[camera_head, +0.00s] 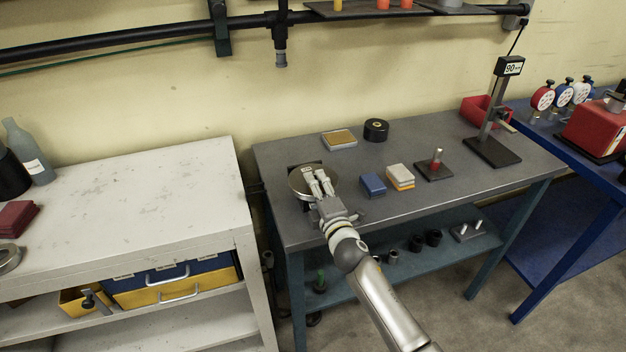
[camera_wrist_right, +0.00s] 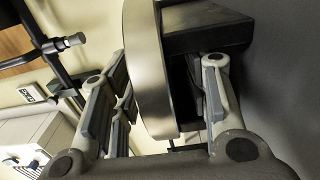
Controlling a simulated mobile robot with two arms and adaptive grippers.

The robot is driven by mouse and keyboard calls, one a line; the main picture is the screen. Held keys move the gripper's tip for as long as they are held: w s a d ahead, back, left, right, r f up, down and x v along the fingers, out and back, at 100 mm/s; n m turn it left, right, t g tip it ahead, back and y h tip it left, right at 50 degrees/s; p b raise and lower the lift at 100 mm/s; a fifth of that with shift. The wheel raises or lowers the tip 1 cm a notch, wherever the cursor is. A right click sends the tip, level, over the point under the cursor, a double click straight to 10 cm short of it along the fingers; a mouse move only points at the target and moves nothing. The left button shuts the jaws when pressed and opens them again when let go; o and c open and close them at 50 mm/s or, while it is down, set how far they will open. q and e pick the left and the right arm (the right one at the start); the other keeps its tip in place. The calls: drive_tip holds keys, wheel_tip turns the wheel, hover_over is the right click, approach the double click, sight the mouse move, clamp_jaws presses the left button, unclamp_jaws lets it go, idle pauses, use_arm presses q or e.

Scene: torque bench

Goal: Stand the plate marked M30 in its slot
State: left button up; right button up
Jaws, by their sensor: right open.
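A round metal plate (camera_head: 295,183) is at the left end of the dark grey bench, at a black holder (camera_head: 292,168). In the right wrist view the plate (camera_wrist_right: 150,75) shows its broad rim, beside a black block of the holder (camera_wrist_right: 205,30). My right gripper (camera_head: 320,174) is at the plate and hides part of it. Its jaws (camera_wrist_right: 160,95) are open, with one finger to each side of the plate's rim. No M30 mark can be read. I cannot tell how deep the plate sits in the holder. My left gripper is not in view.
Right of the gripper are a blue block (camera_head: 373,184), a white and yellow block stack (camera_head: 400,176) and a dark base with a red-collared pin (camera_head: 434,170). Behind stand a black cylinder (camera_head: 376,130) and a flat box (camera_head: 339,139). A gauge stand (camera_head: 492,150) is further right.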

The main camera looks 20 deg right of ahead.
drive_tip(key=shift+w, duration=0.15)
clamp_jaws()
idle(0.4)
drive_tip(key=shift+r, duration=0.5)
drive_tip(key=shift+w+f, duration=0.1)
drive_tip(key=shift+w, duration=0.05)
